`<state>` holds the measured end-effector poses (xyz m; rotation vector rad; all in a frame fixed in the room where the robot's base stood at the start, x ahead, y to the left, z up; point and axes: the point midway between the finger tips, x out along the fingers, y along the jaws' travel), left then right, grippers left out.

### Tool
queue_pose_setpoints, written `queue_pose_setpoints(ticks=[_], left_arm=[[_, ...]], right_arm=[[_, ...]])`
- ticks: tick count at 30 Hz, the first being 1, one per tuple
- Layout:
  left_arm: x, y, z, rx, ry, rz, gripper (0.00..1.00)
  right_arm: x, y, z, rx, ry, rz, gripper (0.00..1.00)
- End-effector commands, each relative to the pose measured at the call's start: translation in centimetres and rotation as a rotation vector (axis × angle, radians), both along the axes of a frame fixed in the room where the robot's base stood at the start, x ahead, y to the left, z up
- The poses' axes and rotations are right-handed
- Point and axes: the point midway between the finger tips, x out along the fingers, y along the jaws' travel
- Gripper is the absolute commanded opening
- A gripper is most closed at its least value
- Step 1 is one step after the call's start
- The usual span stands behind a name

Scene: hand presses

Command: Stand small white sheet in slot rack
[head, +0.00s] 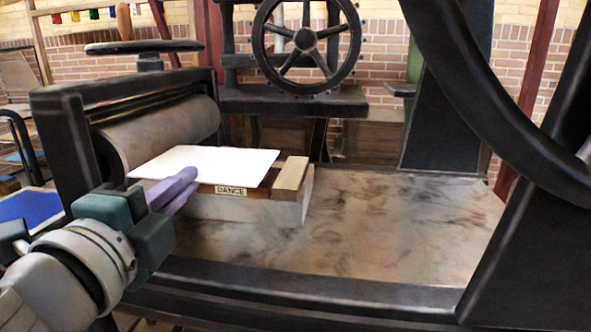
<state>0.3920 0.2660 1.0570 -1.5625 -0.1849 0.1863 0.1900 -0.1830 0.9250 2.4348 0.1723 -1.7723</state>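A small white sheet (207,164) lies flat on top of a low wooden piece with a label reading "DANCE" (231,190). The sheet's left end is close to the press roller. My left gripper (183,182) is at the sheet's front left edge, its purple fingers close together and overlapping that edge in the picture. I cannot tell whether the fingers grip the sheet or only sit beside it. No rack with clear slots can be made out. My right gripper is not in view.
The wooden piece rests on a pale block (290,213) on the press bed (390,225), whose right part is bare. A black frame and large wheel (500,90) rise at right. A spoked wheel (305,40) is behind.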

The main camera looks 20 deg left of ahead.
Motion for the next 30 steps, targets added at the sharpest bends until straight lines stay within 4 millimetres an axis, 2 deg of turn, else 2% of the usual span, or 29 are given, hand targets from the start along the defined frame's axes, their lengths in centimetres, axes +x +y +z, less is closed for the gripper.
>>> queue_pose_setpoints(ticks=[14,24,30], left_arm=[[-6.2,-1.5,-0.3,-0.001,0.001,0.001,0.0],[-10.6,-2.5,-0.5,-0.005,0.002,0.001,0.0],[-11.7,-2.8,-0.1,0.0,-0.001,0.0,0.0]], right_arm=[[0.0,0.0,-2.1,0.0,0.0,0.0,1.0],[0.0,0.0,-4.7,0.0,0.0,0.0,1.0],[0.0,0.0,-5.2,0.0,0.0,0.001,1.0]])
